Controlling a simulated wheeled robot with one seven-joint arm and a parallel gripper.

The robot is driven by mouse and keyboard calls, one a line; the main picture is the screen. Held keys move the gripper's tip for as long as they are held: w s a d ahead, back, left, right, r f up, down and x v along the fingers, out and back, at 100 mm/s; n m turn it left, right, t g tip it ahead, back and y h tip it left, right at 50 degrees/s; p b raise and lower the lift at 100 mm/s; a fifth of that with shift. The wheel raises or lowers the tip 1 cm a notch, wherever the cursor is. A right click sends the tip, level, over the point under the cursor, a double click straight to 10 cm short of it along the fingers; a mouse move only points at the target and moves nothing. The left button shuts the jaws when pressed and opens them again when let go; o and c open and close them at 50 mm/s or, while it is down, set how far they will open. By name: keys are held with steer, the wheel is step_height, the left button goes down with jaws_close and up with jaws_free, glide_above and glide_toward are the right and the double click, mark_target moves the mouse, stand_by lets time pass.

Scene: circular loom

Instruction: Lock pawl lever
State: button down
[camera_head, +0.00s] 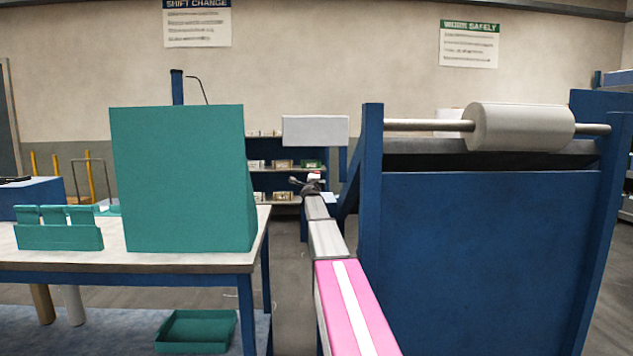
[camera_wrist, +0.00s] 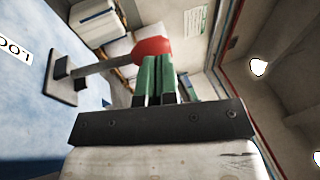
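The lever shows in the wrist view as a grey metal arm (camera_wrist: 105,66) with a red knob (camera_wrist: 152,46) at its end. It comes off a small mount plate (camera_wrist: 62,80) on a blue surface. My gripper (camera_wrist: 159,62) has green fingers held close together, with only a narrow gap between them. The fingertips overlap the lower side of the knob in the picture. I cannot tell whether they touch it. In the head view my arm reaches forward beside the blue machine frame (camera_head: 480,255), and my gripper (camera_head: 312,180) is small there, its fingers unclear.
A worktable (camera_head: 130,263) with a large teal box (camera_head: 180,180) stands on the left, with a teal bin (camera_head: 196,330) below. A white roll (camera_head: 520,127) sits on the machine at right. Shelves (camera_head: 284,175) stand behind. A floor gap lies between table and machine.

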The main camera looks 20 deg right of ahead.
steer(key=x, duration=0.4)
steer(key=shift+w+a+r, duration=0.15)
steer(key=shift+a, duration=0.2)
steer(key=shift+w+d, duration=0.25)
steer(key=shift+w, duration=0.6)
steer(key=shift+w+d, duration=0.25)
steer(key=shift+w, duration=0.65)
